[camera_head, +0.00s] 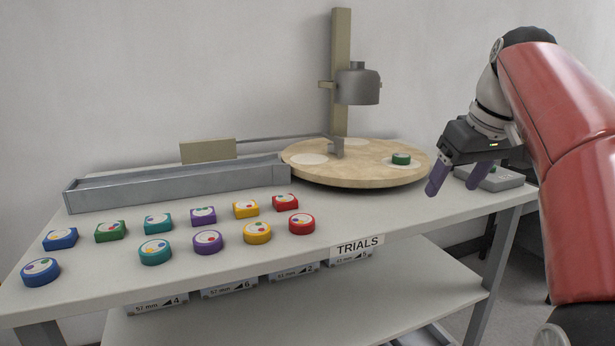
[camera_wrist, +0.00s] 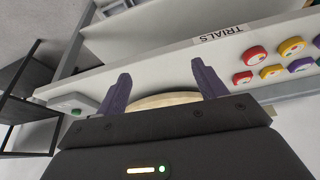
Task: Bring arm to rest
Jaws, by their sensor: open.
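My gripper (camera_head: 457,180) is at the right of the head view, above the table's right end, to the right of the round wooden turntable. Its two purple fingers are apart with nothing between them. In the wrist view the open gripper (camera_wrist: 160,85) shows the table edge and part of the turntable (camera_wrist: 165,99) behind its fingers. My red arm comes down from the upper right. A green puck (camera_head: 401,159) sits on the right side of the turntable (camera_head: 355,180), apart from my gripper.
Square and round coloured pucks (camera_head: 208,241) stand in two rows at the front left of the table (camera_head: 330,215). A metal trough (camera_head: 180,185) lies behind them. A post carries a grey cylinder (camera_head: 358,86) over the turntable. A grey box (camera_head: 495,179) with a green button sits at the right end.

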